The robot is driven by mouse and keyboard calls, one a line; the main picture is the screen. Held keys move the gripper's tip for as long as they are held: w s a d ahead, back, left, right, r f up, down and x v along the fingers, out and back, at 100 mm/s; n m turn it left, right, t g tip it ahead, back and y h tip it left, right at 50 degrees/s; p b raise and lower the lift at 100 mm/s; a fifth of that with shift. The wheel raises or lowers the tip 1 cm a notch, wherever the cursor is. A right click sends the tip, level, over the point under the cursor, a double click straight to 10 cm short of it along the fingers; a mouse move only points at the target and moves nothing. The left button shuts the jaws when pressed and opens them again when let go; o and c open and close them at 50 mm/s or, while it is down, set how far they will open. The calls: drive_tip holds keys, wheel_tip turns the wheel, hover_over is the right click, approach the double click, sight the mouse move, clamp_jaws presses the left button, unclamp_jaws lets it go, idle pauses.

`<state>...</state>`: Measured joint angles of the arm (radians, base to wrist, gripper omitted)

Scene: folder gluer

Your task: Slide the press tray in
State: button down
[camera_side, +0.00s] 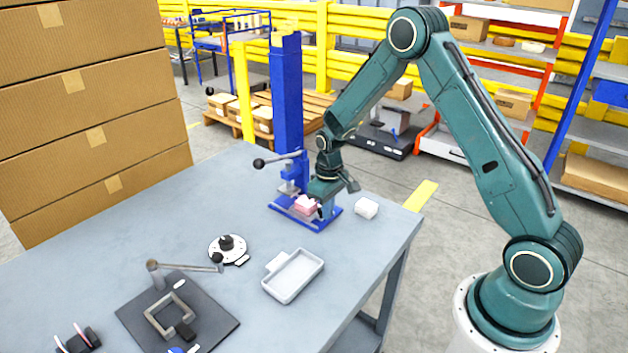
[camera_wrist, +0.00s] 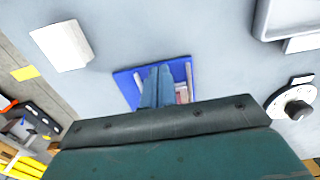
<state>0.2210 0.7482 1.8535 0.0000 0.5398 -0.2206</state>
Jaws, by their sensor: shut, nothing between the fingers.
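The blue press (camera_side: 288,100) stands at the far edge of the grey table, with a lever on its left side. Its blue base plate (camera_side: 325,222) has light rails on it; the plate also shows in the wrist view (camera_wrist: 126,83). A small pink block (camera_side: 304,204) sits on the press tray between the rails; in the wrist view the tray (camera_wrist: 183,94) is mostly hidden behind my fingers. My gripper (camera_side: 320,208) is low over the front right of the base, its fingers together and empty in the wrist view (camera_wrist: 157,72). I cannot tell whether they touch the tray.
A white block (camera_side: 366,207) lies right of the press. A shallow pale tray (camera_side: 293,275), a round dial (camera_side: 228,248) and a dark plate with a lever fixture (camera_side: 190,325) are nearer. Stacked cartons (camera_side: 90,110) stand left. The table's left middle is clear.

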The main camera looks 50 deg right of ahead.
sight(312, 204)
drive_tip(key=shift+w, duration=2.95)
drive_tip(key=shift+s, duration=0.35)
drive_tip(key=shift+r, duration=0.1)
drive_tip(key=shift+r, duration=3.4)
